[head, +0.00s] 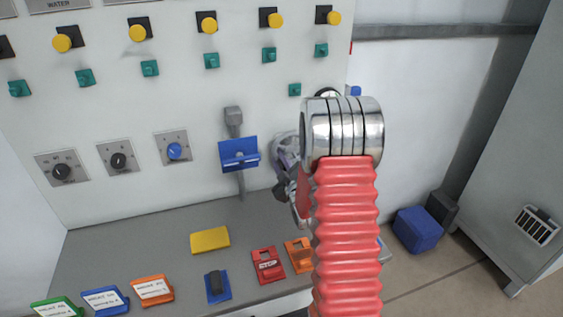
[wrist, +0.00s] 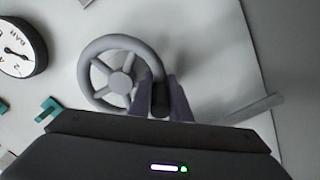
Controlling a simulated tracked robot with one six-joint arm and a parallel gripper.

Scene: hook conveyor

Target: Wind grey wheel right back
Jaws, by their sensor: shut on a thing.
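The grey wheel (wrist: 119,82) shows in the wrist view, a round rim with spokes and a central hub, mounted on a pale panel. My gripper (wrist: 158,90) is at the wheel's lower right edge. Its two fingers are shut on the wheel there, with a dark part of it, seemingly a handle, between them. In the head view, my red ribbed arm hides most of the wheel and the grip; only some grey parts show left of the arm, and I cannot tell wheel from gripper there.
A round dial gauge (wrist: 18,48) is left of the wheel, and a teal part (wrist: 47,109) lies below the gauge. In the head view, a blue lever switch (head: 239,153) and a blue knob (head: 174,151) are on the panel. Several coloured blocks, one yellow (head: 210,240), lie on the shelf below.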

